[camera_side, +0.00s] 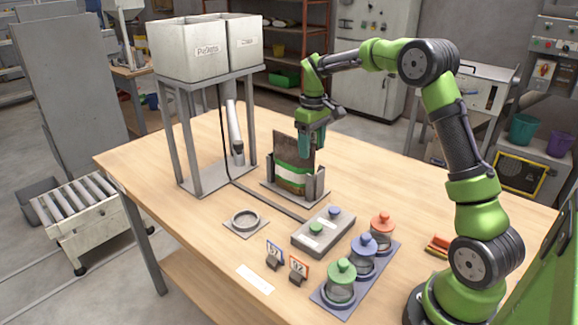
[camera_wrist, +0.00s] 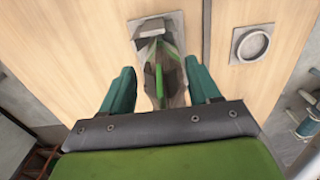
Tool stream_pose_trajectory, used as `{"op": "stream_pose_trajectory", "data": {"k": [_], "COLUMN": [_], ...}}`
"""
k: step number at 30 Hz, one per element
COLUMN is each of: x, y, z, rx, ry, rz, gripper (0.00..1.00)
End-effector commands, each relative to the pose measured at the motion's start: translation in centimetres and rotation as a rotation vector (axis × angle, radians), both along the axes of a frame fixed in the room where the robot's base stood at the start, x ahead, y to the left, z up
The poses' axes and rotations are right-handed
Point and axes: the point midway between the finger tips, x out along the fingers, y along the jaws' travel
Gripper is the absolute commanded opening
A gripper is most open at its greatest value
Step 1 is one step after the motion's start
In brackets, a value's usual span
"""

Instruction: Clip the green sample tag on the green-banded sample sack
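The sample sack (camera_side: 291,160), dark brown with a green and a white band, stands upright in a grey holder (camera_side: 268,190). It also shows from above in the wrist view (camera_wrist: 172,88). My gripper (camera_side: 305,150) is low over the sack's top at its right side. In the wrist view my gripper (camera_wrist: 160,90) has its two teal fingers wide apart, one on each side of the sack. A narrow bright green piece (camera_wrist: 158,80) shows at the sack's top between the fingers; I cannot tell whether it is the green tag. No green tag stands beside the other tags.
A blue-edged tag (camera_side: 275,252) and an orange-edged tag (camera_side: 298,268) stand in front. Lidded jars (camera_side: 341,282) and a button box (camera_side: 323,231) are nearby. The hopper frame (camera_side: 180,135) and spout (camera_side: 234,130) stand left of the sack. A round ring plate (camera_side: 246,221) lies front left.

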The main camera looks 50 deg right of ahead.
Motion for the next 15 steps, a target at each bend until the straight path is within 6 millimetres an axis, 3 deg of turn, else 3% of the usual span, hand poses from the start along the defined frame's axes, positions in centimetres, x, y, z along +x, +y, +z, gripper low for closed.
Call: {"op": "stream_pose_trajectory", "data": {"k": [10,15], "x": [0.1,0.2], "y": [0.0,0.0], "z": [0.6,3.0], "rx": [-0.003,-0.004], "ry": [-0.008,-0.012], "rz": [0.000,-0.001], "gripper": [0.63,0.63]}}
